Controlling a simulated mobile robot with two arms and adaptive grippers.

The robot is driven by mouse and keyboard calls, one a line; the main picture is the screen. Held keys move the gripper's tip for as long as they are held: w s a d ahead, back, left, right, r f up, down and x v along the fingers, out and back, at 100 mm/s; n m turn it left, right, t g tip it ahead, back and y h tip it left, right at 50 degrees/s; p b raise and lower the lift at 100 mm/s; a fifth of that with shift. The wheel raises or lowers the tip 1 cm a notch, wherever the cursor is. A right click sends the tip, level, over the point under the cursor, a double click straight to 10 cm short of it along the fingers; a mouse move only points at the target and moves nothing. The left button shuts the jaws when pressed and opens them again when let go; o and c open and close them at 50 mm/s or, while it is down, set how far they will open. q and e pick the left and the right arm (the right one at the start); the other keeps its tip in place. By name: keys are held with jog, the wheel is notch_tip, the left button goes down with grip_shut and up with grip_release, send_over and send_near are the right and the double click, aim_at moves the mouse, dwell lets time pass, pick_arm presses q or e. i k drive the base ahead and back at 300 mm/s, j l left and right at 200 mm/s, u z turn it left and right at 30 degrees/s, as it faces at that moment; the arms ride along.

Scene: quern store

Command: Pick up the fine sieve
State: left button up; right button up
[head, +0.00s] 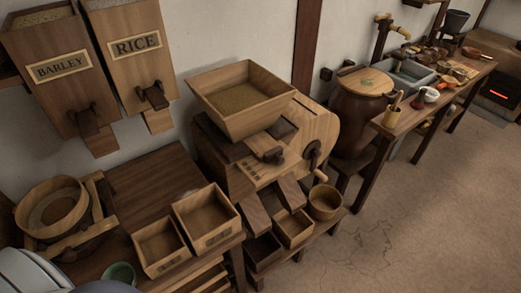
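A round wooden sieve (76,207) with a pale grey inside sits at the far left on the wooden table (155,178). It rests beside or on a wooden frame with rails (85,238). I cannot tell its mesh grade, or whether it is one sieve or more than one stacked. Neither of my grippers is in view. A white and grey rounded part of my own body shows at the bottom left corner, close to the sieve.
Two open wooden boxes (161,265) (206,236) and a green bowl (120,270) stand right of the sieve. BARLEY (58,68) and RICE (136,44) bins hang above. A wooden mill with a hopper (240,75) stands further right. The floor (400,210) at right is clear.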

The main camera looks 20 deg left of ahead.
aim_at(56, 207)
jog(key=u, duration=2.35)
